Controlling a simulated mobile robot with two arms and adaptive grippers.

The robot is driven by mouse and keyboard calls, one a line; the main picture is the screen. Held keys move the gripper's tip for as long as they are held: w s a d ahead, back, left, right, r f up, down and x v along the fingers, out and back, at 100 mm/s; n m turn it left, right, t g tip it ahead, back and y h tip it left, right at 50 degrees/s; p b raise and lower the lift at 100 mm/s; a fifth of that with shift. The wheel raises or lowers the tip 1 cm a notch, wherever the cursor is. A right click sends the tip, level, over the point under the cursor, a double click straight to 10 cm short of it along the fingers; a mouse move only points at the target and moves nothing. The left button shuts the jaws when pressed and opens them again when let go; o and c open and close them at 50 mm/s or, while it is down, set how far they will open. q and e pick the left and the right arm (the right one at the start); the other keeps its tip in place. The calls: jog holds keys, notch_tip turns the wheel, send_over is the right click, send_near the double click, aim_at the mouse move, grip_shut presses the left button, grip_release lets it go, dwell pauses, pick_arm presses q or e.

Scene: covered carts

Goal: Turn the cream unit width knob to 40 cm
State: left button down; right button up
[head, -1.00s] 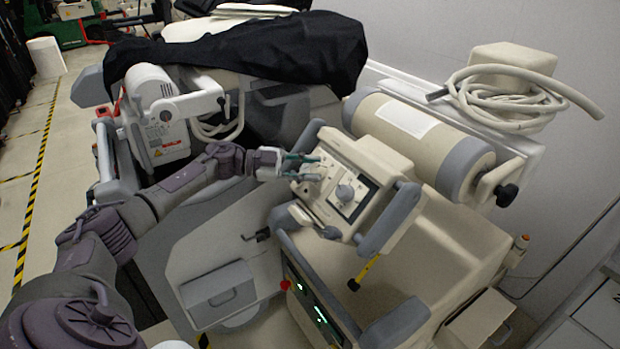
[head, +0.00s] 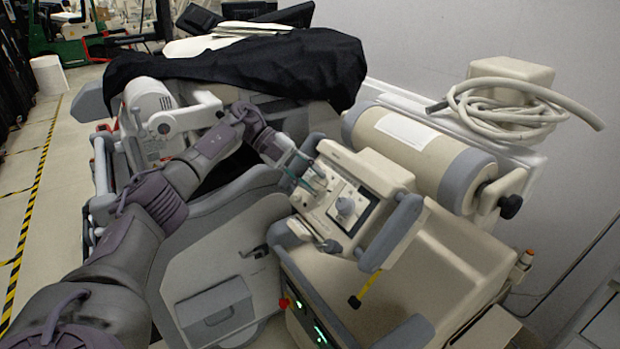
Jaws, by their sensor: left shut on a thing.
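The cream unit (head: 372,171) is a box-shaped head with grey handles on a cream cart. Its front panel carries a larger pale knob (head: 345,206) on a white plate, which stands free. My left gripper (head: 311,181) reaches the panel's upper left part from the left, with its greenish fingers shut on a small knob there. The fingers hide most of that knob, and I cannot read its scale or setting. My right gripper is not in view.
A grey handle (head: 392,232) runs along the unit's right side. A cream cylinder (head: 425,140) and a coiled hose (head: 510,108) are behind it. A white and grey unit (head: 150,125) and black cloth (head: 250,68) are at the back left, close to my arm.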

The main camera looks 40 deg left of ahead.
pick_arm(q)
jog(key=shift+m+g+y, duration=0.4)
jog(key=shift+m, duration=0.2)
jog(key=c, duration=0.8)
grip_release()
jog(key=shift+r, duration=0.1)
jog(key=v, duration=0.7)
jog(key=shift+w+a+r, duration=0.1)
jog(key=shift+r, duration=0.05)
